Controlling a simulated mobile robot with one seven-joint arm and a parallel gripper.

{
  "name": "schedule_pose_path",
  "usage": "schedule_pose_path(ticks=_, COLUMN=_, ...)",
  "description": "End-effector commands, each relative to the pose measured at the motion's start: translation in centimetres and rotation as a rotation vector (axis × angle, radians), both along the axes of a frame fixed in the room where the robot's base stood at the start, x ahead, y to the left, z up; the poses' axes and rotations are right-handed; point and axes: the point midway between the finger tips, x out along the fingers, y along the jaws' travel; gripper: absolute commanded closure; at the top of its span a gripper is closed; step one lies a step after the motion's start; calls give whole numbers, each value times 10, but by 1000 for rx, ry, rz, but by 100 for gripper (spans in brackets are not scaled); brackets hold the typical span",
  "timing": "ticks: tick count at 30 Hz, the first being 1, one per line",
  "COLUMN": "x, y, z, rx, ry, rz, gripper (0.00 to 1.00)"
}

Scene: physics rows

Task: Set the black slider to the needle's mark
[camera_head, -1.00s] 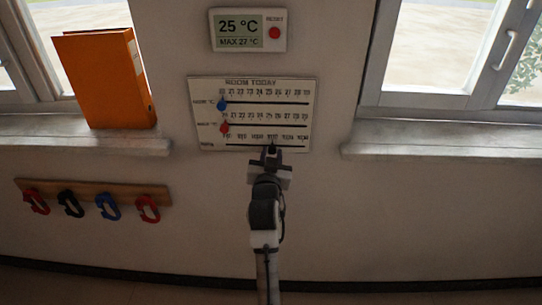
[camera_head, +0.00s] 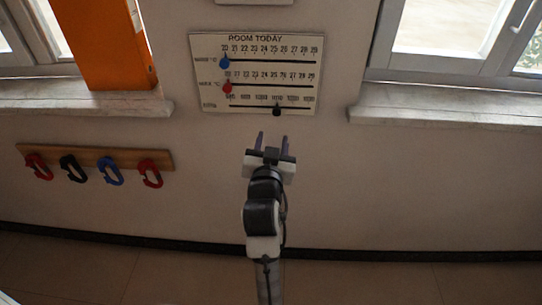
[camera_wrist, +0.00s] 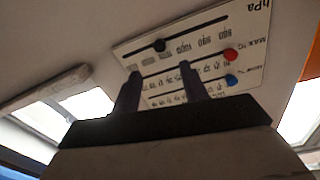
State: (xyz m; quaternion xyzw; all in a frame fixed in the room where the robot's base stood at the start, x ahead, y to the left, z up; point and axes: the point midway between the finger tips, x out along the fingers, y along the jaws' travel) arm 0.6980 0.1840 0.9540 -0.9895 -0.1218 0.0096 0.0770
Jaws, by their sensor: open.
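The white ROOM TODAY board (camera_head: 205,85) hangs on the wall with three slots. The black slider (camera_head: 276,110) sits on the lowest slot, the hPa row, a little right of its middle; it also shows in the wrist view (camera_wrist: 160,45). My gripper (camera_head: 272,137) is open and empty, below the slider and apart from it. In the wrist view its two fingers (camera_wrist: 160,70) stand apart in front of the board. No needle shows in these frames, and the hPa numbers are too small to read surely.
A blue slider (camera_head: 224,62) and a red slider (camera_head: 227,88) sit at the left ends of the upper slots. An orange binder (camera_head: 112,50) stands on the left sill. A wooden rail (camera_head: 95,157) with several coloured hooks is lower left. The wall right of my gripper is clear.

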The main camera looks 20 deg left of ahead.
Motion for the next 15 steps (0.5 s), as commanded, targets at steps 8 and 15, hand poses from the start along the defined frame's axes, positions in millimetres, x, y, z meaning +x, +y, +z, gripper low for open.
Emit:
schedule_pose_path(ticks=8, x=-31, y=-8, z=0, rx=0, ry=-1, rz=0, gripper=56)
schedule_pose_path(ticks=15, x=-33, y=-8, z=1, rx=0, ry=0, rz=0, gripper=56)
